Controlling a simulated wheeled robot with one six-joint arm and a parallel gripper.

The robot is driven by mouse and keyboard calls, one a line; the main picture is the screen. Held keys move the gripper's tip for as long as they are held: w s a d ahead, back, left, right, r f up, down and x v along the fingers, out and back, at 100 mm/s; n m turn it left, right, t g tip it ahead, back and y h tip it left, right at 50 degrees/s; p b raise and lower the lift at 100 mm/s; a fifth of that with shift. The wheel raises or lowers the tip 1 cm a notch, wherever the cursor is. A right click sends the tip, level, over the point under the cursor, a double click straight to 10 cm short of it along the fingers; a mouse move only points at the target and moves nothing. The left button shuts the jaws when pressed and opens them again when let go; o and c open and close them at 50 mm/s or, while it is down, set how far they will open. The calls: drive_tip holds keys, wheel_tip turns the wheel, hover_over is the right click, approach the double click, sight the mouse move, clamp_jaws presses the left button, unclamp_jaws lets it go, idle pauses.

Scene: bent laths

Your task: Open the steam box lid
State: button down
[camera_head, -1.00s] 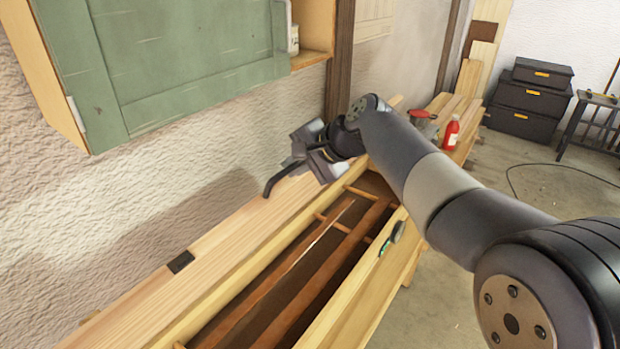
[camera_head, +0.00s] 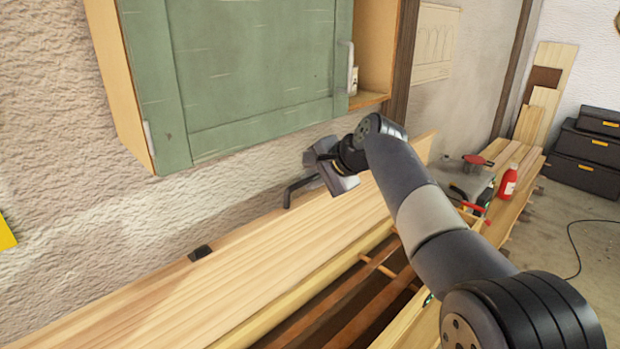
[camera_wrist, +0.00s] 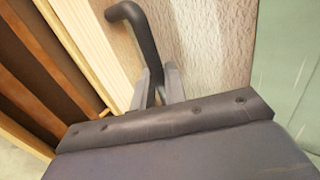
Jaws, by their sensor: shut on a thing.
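The steam box lid (camera_head: 265,262) is a long pale wooden board. It stands raised on the wall side of the open steam box (camera_head: 296,305), and the dark inside of the box shows. A dark bent handle (camera_head: 298,190) is near the far part of the lid. My gripper (camera_head: 318,180) is shut on this handle. In the wrist view the two grey fingers (camera_wrist: 158,88) close around the bar of the handle (camera_wrist: 140,35). The exact grip point is partly hidden by the wrist. Brown laths (camera_wrist: 30,75) lie inside the box.
A green wall cabinet (camera_head: 250,70) hangs above the lid, close to my gripper. A red bottle (camera_head: 508,182) and a red-handled tool (camera_head: 478,160) are at the far end. Dark cases (camera_head: 590,155) stand on the floor, and a cable (camera_head: 575,245) lies there.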

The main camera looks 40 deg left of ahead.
drive_tip(key=a, duration=0.6)
drive_tip(key=shift+w, duration=0.25)
drive_tip(key=c, duration=1.2)
unclamp_jaws()
drive_tip(key=shift+o, duration=0.2)
drive_tip(key=shift+f, duration=0.1)
drive_tip(key=v, duration=0.9)
